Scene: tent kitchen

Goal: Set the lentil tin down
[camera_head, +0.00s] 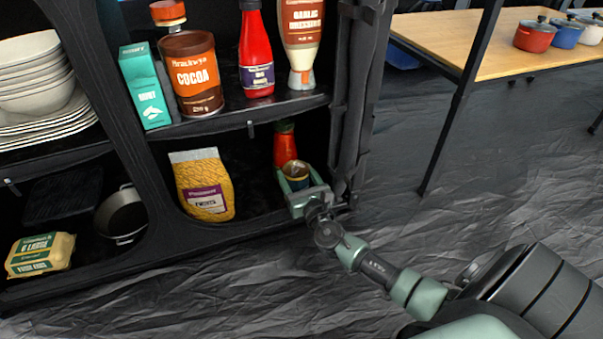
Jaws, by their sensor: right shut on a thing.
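The lentil tin (297,171), small and dark with a gold-coloured top, is at the right end of the lower shelf compartment. My right gripper (299,181) reaches in from the lower right and is shut on it. The gripper hides much of the tin, and its label cannot be read. I cannot tell whether the tin's base touches the shelf (255,217). My left gripper is not in view.
A red bottle (285,143) stands close behind the tin. A yellow pasta bag (204,186) stands left, with bare shelf between. The cabinet's right post (350,110) is close to my gripper. The upper shelf holds a cocoa tin (191,75) and sauce bottles.

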